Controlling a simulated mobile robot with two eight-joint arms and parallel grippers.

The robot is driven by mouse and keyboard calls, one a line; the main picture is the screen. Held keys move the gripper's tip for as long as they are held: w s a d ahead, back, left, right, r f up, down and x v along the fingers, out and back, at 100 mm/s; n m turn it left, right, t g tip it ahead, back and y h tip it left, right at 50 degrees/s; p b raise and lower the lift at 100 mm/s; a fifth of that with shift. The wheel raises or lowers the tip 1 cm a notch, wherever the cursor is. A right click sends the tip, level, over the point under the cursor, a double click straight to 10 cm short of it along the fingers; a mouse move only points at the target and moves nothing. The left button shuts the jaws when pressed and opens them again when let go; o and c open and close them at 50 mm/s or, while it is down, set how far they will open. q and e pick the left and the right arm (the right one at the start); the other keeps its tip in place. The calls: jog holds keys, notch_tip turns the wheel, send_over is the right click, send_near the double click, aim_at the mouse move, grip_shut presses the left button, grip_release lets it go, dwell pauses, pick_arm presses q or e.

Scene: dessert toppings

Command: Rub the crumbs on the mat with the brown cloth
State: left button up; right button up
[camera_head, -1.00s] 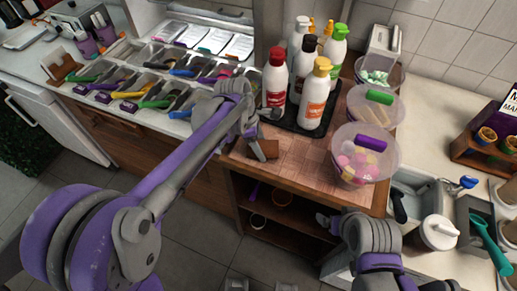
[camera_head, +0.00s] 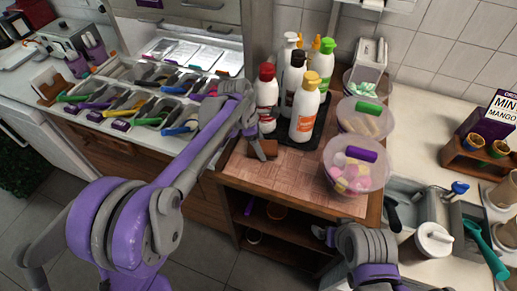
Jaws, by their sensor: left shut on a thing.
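The brown cloth (camera_head: 269,147) shows as a small folded piece at my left gripper (camera_head: 261,149), in front of the red-capped bottle. My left gripper is shut on it, over the back left part of the mat. The reddish, tile-patterned mat (camera_head: 285,182) lies on the wooden counter. Crumbs are too small to make out, and the gripper and cloth hide part of the mat. My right gripper (camera_head: 323,235) is low in front of the counter, away from the mat; its jaws are too unclear to judge.
Sauce bottles (camera_head: 305,112) stand on a black tray (camera_head: 300,140) behind the mat. A clear tub of pink and yellow pieces (camera_head: 355,175) sits at its right, with another tub (camera_head: 364,118) behind. Topping bins with scoops (camera_head: 150,108) are at left. The mat's front is clear.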

aim_at(266, 143)
pick_arm(q)
jog(key=shift+w+d+r, duration=0.1)
jog(key=shift+w+r, duration=0.05)
jog(key=shift+w, duration=0.15)
pick_arm(e)
jog(key=shift+s+a+r, duration=0.1)
jog(key=shift+s, duration=0.15)
pick_arm(q)
jog(key=shift+r, duration=0.1)
jog(key=shift+w+r+p, duration=0.1)
jog(key=shift+r+p, duration=0.25)
jog(key=shift+r, duration=0.25)
grip_shut()
jog(key=shift+w+d+r+p, duration=0.15)
jog(key=shift+r+p, duration=0.25)
jog(key=shift+r, duration=0.45)
jog(key=shift+w+r+p, duration=0.15)
jog(key=shift+r+p, duration=0.2)
jog(key=shift+r, duration=0.35)
jog(key=shift+s+r, duration=0.25)
jog(key=shift+r, duration=0.4)
pick_arm(e)
jog(key=shift+w+r, duration=0.45)
jog(key=shift+r, duration=0.4)
jog(key=shift+w+r, duration=0.45)
jog(key=shift+r, duration=0.4)
